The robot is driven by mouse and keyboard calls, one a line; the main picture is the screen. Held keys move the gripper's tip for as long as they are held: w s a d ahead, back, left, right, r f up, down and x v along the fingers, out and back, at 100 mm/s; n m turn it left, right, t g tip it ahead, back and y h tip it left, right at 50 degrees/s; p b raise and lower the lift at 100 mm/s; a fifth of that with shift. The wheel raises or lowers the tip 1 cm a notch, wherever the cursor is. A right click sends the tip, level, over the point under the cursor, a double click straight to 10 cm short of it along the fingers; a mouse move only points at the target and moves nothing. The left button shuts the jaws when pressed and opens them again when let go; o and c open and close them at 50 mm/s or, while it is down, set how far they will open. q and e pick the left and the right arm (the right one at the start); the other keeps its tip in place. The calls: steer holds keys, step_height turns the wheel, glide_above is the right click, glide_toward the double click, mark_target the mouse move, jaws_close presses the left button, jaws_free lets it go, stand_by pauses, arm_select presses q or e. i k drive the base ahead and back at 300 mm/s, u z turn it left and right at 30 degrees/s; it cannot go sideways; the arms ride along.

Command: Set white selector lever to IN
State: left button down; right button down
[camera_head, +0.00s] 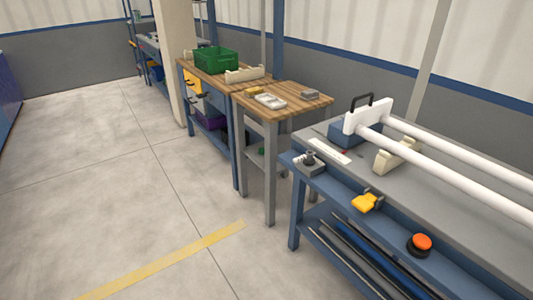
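A small grey selector unit (311,167) sits at the left end of the blue front rail of the workbench. It has a dark round knob and a small white part at its left side, which looks like the white lever. The lever's setting and any IN marking are too small to read. A white label strip (329,151) lies on the bench top just behind it. Neither of my grippers is in view.
The front rail (392,224) also carries a yellow handle (366,202) and an orange-red button (421,242). Wooden tables (285,97) stand behind. The floor at left is clear.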

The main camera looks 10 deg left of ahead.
mark_target(310, 154)
steer(key=z, duration=0.4)
steer(key=i, duration=1.1)
steer(key=u, duration=0.15)
